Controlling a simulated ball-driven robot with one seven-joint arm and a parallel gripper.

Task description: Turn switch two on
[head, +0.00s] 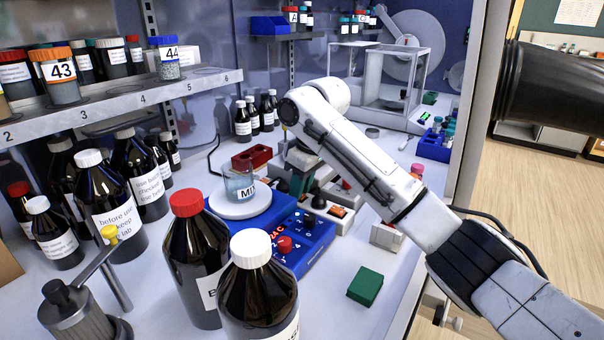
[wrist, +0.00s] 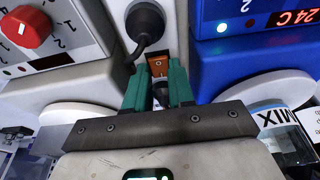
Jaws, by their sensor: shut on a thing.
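An orange rocker switch (wrist: 158,60) sits in a dark frame on a white strip, just below a black plug with a cable (wrist: 145,22) in the wrist view. No number is readable on it. My gripper (wrist: 161,72) points at this switch, with its two green fingertips close together on either side of it. The fingers appear shut on the switch, though the contact itself is partly hidden. In the head view my gripper (head: 298,186) reaches down at the white strip (head: 340,222), behind the blue device. An orange switch (head: 338,211) shows at the near part of that strip.
The blue heater (head: 312,250) with a red display and a beaker marked MIX (head: 240,182) stand close by. A grey device with a red knob (wrist: 25,27) is on the other side. Tall bottles (head: 197,250) stand in front, and a green block (head: 365,286) lies right.

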